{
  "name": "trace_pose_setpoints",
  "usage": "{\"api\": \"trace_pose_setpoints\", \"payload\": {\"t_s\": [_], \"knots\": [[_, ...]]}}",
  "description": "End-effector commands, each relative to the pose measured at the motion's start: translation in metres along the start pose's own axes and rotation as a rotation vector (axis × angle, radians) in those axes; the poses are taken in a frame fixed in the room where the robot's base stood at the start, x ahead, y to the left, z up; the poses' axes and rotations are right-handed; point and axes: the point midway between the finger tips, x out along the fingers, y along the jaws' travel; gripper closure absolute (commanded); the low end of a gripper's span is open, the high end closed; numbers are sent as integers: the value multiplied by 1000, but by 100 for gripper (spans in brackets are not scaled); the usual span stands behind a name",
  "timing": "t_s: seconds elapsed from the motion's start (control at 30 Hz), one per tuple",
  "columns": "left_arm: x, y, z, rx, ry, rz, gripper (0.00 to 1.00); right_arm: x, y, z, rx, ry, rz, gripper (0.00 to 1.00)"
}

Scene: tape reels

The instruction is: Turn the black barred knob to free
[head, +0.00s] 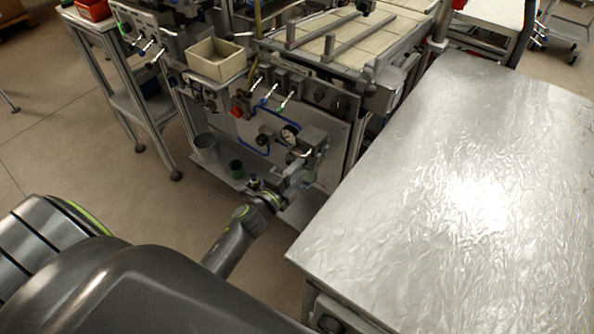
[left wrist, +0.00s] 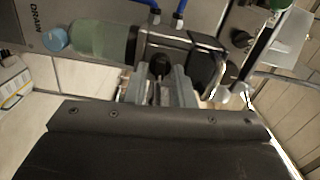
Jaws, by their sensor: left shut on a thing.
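My left gripper (head: 297,168) reaches the lower front of the machine panel, at the grey valve unit (head: 314,137) beside a round gauge (head: 289,133). In the left wrist view its grey fingers (left wrist: 160,88) are close together on a small black knob (left wrist: 160,65) under the grey metal body. The fingers cover part of this knob, so its bar and exact angle cannot be made out. In the head view the gripper and unit hide it. My right gripper is not in view.
A cloudy bowl (left wrist: 103,41) with a blue cap sits near the DRAIN label (left wrist: 38,17). Blue hoses (left wrist: 178,14) run above the unit. A foil-topped table (head: 440,190) fills the right.

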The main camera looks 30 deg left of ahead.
Motion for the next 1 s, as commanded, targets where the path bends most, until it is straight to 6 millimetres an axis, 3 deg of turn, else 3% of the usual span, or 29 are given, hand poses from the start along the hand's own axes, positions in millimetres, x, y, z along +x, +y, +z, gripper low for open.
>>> {"api": "trace_pose_setpoints", "payload": {"t_s": [0.3, 0.83, 0.87, 1.0], "knots": [[-1, 2, 0, 117, 0, 2, 100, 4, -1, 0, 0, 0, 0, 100], [-1, 2, 0, 140, 0, 3, 100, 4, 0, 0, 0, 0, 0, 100], [-1, 2, 0, 139, 0, 3, 76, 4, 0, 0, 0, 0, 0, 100], [-1, 2, 0, 139, 0, 2, 58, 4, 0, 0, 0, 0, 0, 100]]}}
